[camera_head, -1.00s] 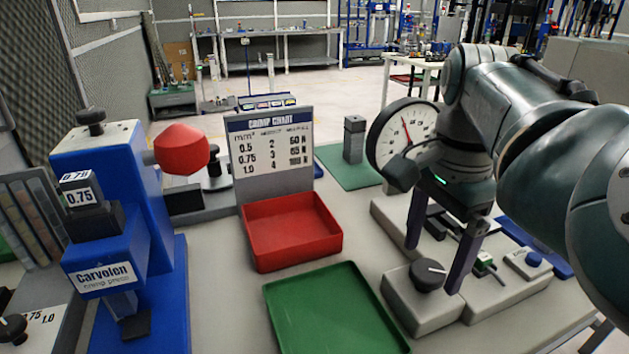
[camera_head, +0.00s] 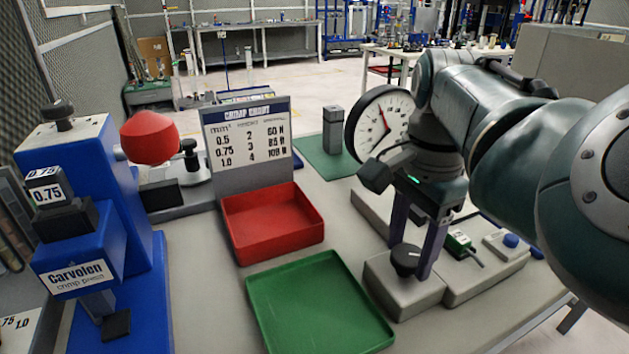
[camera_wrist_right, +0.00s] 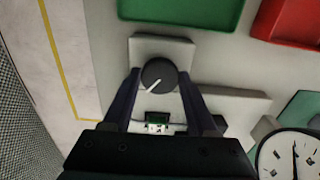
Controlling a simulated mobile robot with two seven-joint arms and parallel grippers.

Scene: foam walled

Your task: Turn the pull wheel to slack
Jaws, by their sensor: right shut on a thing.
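The pull wheel (camera_head: 404,259) is a black round knob on a light grey block at the right of the bench. In the right wrist view the wheel (camera_wrist_right: 159,74) shows a white pointer line slanting to the lower left. My right gripper (camera_head: 411,262) comes down over it, with one dark finger on each side, shut on the wheel. Its fingers (camera_wrist_right: 158,80) flank the knob in the wrist view. The round dial gauge (camera_head: 384,124) stands behind, with a red needle, partly hidden by my right arm. My left gripper is not in view.
A green tray (camera_head: 318,332) and a red bin (camera_head: 271,250) lie left of the wheel. A small green-faced connector unit (camera_head: 460,242) and a blue button (camera_head: 511,240) sit close on its right. A blue crimp press (camera_head: 82,160) stands at the left.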

